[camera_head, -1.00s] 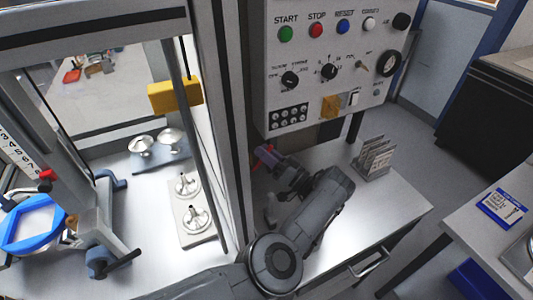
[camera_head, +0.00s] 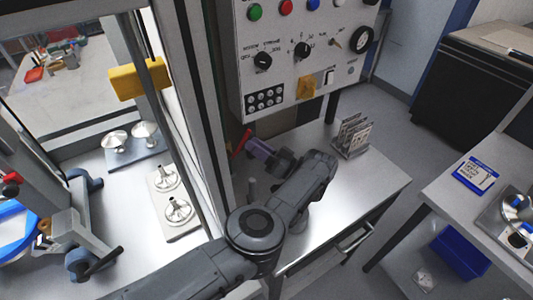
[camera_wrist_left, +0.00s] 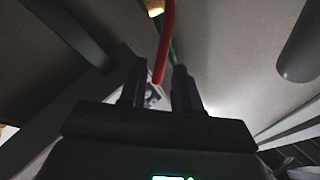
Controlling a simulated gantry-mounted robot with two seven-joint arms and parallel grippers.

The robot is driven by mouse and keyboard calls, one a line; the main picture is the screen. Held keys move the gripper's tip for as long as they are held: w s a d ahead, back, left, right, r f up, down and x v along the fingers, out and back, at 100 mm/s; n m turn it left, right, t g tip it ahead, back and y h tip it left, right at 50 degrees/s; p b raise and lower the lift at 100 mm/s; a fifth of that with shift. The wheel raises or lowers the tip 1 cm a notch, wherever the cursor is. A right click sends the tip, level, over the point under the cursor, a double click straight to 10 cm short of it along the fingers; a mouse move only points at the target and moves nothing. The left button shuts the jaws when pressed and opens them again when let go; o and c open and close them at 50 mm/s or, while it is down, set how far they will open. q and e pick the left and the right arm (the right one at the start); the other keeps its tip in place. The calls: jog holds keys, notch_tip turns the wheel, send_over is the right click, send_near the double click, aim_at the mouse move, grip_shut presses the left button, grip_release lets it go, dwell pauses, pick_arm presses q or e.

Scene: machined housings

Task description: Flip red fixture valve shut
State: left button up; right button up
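The red valve lever (camera_head: 241,143) shows as a short slanted bar beside the fixture's frame post, below the control panel. In the left wrist view the red lever (camera_wrist_left: 167,45) runs down from the top edge, and its lower end shows between my two fingers. My left gripper (camera_head: 252,147) reaches toward the lever from its right side. In the left wrist view its fingers (camera_wrist_left: 159,72) are apart, with a gap on either side of the lever. I cannot tell whether either finger touches it. The valve body is mostly hidden. My right gripper is not in view.
The control panel (camera_head: 295,50) hangs above my left gripper. A rack of plates (camera_head: 351,136) stands on the metal table (camera_head: 365,190) to the right. The grey frame post (camera_head: 205,110) is close on the left. A yellow block (camera_head: 138,80) is fixed at the frame.

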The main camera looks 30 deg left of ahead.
pick_arm(q)
jog(key=shift+v, duration=1.65)
